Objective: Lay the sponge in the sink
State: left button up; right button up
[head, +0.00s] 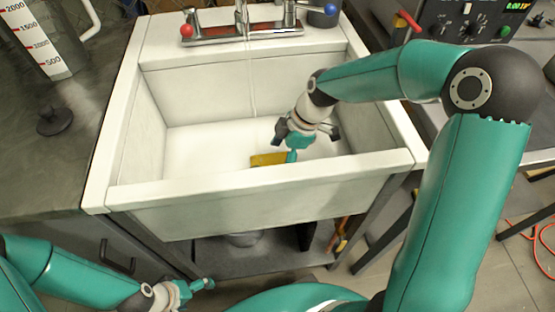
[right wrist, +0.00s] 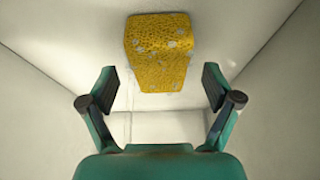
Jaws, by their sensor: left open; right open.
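The yellow sponge (head: 268,159) is inside the white sink (head: 250,180), low down near the front wall, whose rim may hide part of it. I cannot tell for sure whether it lies flat on the bottom. My right gripper (head: 302,138) reaches down into the sink, just right of the sponge and close to it. In the right wrist view the sponge (right wrist: 158,50) shows whole, beyond the spread fingertips (right wrist: 160,85), with nothing held between them. My left gripper (head: 205,285) is open and empty, low in front of the sink, outside it.
A faucet (head: 240,30) with red and blue knobs stands at the sink's back edge. A measuring jug (head: 45,40) and a dark round object (head: 55,118) are on the left counter. A control box (head: 465,25) is at the back right. The sink's left part is clear.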

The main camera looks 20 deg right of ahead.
jog(key=p+v, duration=0.1)
jog(key=v, duration=0.8)
jog(key=shift+r, duration=0.1)
